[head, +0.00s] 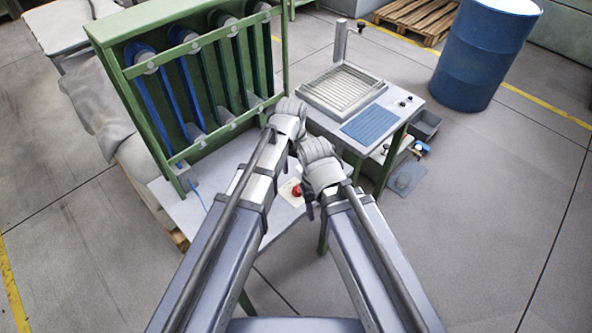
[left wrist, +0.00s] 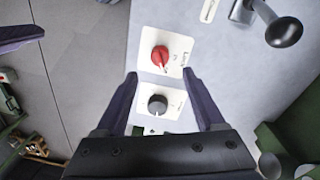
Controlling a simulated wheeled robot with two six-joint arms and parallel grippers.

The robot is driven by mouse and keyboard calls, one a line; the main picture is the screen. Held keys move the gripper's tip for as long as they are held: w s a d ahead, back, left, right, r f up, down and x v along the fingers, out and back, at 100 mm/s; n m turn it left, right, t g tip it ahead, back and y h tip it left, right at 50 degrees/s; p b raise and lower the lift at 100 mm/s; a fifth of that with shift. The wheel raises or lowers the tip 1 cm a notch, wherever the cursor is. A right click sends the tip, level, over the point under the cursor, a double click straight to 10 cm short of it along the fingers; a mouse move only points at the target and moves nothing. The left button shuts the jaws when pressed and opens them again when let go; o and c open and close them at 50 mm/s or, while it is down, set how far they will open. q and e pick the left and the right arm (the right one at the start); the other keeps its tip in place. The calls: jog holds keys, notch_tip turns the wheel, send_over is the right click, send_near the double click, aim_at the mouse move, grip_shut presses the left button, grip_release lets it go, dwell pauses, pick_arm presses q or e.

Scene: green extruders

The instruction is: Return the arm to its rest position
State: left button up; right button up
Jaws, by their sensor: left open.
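My left gripper (left wrist: 160,76) is open in the left wrist view, its two dark fingers apart with nothing between them that they touch. Beyond the fingertips is a red knob (left wrist: 160,56) on a white plate, and a grey knob (left wrist: 157,104) on a second plate shows between the fingers. In the head view my left arm reaches to the green rack, and its wrist hides the jaws. My right arm ends close beside it, over the table; its jaws are mostly hidden below its wrist. The red knob (head: 297,191) also shows there, on the grey table.
The green rack (head: 160,108) with blue and dark green tubes stands at the left. A bench with a slatted tray (head: 343,90) and blue mat (head: 364,124) is at the right. A blue barrel (head: 484,55) stands beyond. A black ball-ended lever (left wrist: 284,32) is near my left gripper.

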pick_arm(q)
jog(key=shift+s, duration=0.1)
jog(key=s+a+y, duration=0.1)
jog(key=s+a, duration=0.1)
jog(key=s, duration=0.4)
jog(key=s+a+n, duration=0.1)
jog(key=s+a, duration=0.2)
jog(key=s, duration=0.4)
jog(key=shift+a+n+y, duration=0.3)
jog(key=shift+y, duration=0.1)
jog(key=shift+d, duration=0.15)
pick_arm(e)
jog(key=shift+d, duration=0.1)
